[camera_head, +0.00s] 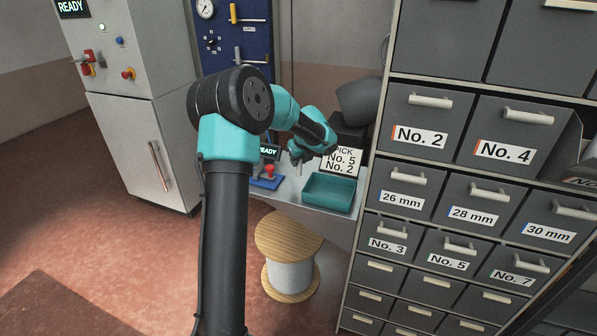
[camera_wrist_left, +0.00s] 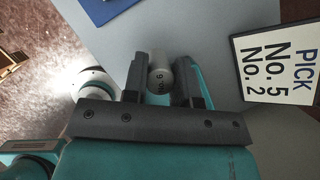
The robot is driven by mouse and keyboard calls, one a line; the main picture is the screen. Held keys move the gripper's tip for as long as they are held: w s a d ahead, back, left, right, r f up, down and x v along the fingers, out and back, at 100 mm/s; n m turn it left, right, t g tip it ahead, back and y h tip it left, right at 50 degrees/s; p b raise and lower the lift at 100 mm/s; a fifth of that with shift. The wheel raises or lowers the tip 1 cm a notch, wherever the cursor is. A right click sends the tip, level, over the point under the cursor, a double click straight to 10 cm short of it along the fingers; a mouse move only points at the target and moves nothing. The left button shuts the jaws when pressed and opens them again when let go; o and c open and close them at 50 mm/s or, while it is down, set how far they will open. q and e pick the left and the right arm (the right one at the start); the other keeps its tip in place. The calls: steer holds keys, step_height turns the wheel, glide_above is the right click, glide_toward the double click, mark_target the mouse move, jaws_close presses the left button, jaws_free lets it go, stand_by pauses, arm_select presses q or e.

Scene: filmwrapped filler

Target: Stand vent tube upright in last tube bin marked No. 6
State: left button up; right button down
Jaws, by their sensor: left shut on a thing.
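My left gripper (camera_head: 297,158) is shut on a small grey cylinder, the vent tube (camera_wrist_left: 160,80), above the light bench top. It shows between the two dark fingers in the left wrist view, with upside-down marking that looks like No. 6. In the head view the gripper is small, and the tube is hard to make out there. My right gripper is not clearly visible.
A sign (camera_head: 341,161) reads PICK No. 5 No. 2 behind a teal tray (camera_head: 329,191) on the bench. The drawer cabinet (camera_head: 412,199) stands right of it, with drawers marked No. 2, No. 4 and others shut. A cable spool (camera_head: 290,273) stands on the floor in front.

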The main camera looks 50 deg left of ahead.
mark_target(299, 175)
arm_select(q)
steer(key=shift+f, duration=2.45)
steer(key=o, duration=0.9)
steer(key=shift+f, duration=0.1)
steer(key=v, duration=1.2)
steer(key=shift+c, duration=1)
